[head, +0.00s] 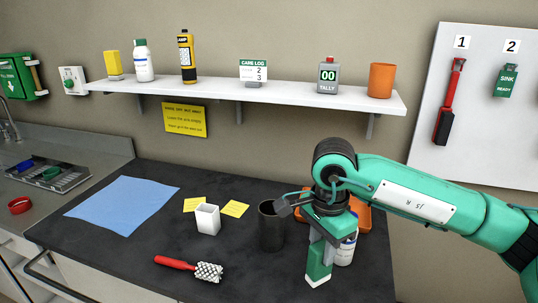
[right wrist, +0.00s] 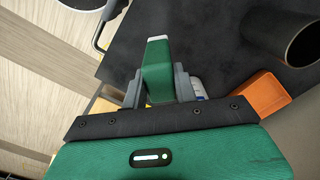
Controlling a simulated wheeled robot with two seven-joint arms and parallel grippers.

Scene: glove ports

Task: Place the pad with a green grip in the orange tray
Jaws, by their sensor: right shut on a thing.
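My right gripper (head: 322,236) is shut on the green-grip pad (head: 319,262), a green block with a white end, which hangs with the white end down over the front right of the dark counter. In the right wrist view the pad (right wrist: 157,68) sits between the two grey fingers of the gripper (right wrist: 157,88). The orange tray (head: 364,218) is behind my gripper and mostly hidden by it and my arm. A corner of the tray (right wrist: 262,95) shows in the right wrist view, apart from the pad. My left gripper is not in view.
A white bottle (head: 346,250) stands close behind the pad. A dark cup (head: 270,228) and a white square cup (head: 207,219) stand to the left. A red-handled brush (head: 185,264) lies at the front. A blue cloth (head: 122,205) lies further left.

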